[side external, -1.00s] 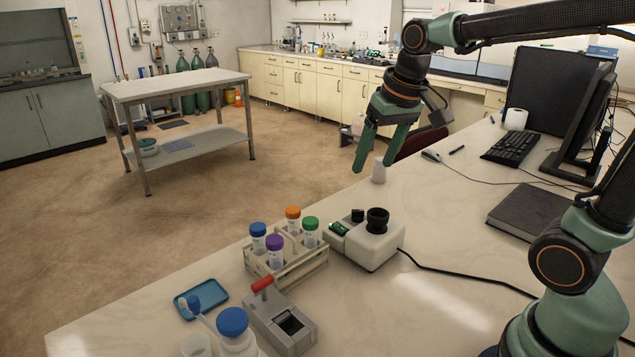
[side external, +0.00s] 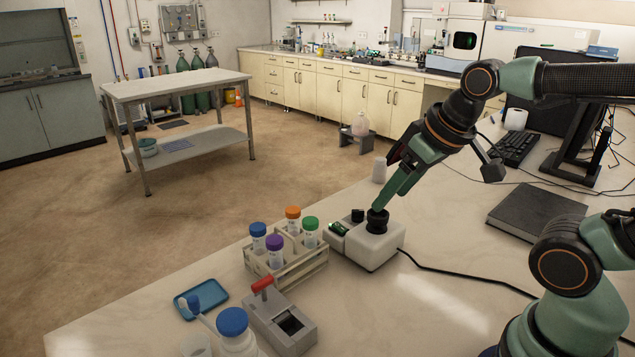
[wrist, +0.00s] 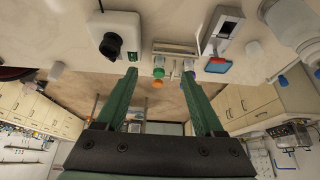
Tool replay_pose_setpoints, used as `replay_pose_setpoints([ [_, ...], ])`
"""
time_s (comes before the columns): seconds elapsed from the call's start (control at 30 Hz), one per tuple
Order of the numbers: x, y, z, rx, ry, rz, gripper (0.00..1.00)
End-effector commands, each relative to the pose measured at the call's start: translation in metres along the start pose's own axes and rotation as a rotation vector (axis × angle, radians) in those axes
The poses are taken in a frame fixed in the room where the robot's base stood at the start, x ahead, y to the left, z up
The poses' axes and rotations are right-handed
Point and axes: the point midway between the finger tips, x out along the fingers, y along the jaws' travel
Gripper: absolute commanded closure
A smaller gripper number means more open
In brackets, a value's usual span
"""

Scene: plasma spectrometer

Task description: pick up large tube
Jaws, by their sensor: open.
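A pale rack (side external: 302,274) holds several large capped tubes upright: a blue-capped tube (side external: 258,238), a purple-capped tube (side external: 275,252), an orange-capped tube (side external: 293,219) and a green-capped tube (side external: 310,232). In the wrist view, the green cap (wrist: 159,72) and orange cap (wrist: 157,85) show between my finger ends. My gripper (side external: 380,206) is open and empty, pointing down and left, right of the rack. In the side view its fingers overlap the black cup of a white mixer; I cannot tell whether they touch. The fingers also show in the wrist view (wrist: 160,73).
The white mixer (side external: 368,248) stands just right of the rack, its cable running right. A grey device with a red handle (side external: 280,325), a blue tray (side external: 203,296) and a blue-capped bottle (side external: 232,325) are in front.

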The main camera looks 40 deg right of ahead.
Motion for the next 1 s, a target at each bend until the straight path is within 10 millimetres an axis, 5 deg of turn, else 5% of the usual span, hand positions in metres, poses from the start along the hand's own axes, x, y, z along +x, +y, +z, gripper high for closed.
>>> replay_pose_setpoints([
  [0.37, -0.003, -0.003, -0.016, -0.035, -0.026, -0.005, 0.3],
  [0.67, 0.003, -0.019, -0.089, -0.212, -0.14, -0.033, 0.3],
  [1.0, 0.05, -0.047, -0.161, -0.429, -0.271, -0.083, 0.3],
])
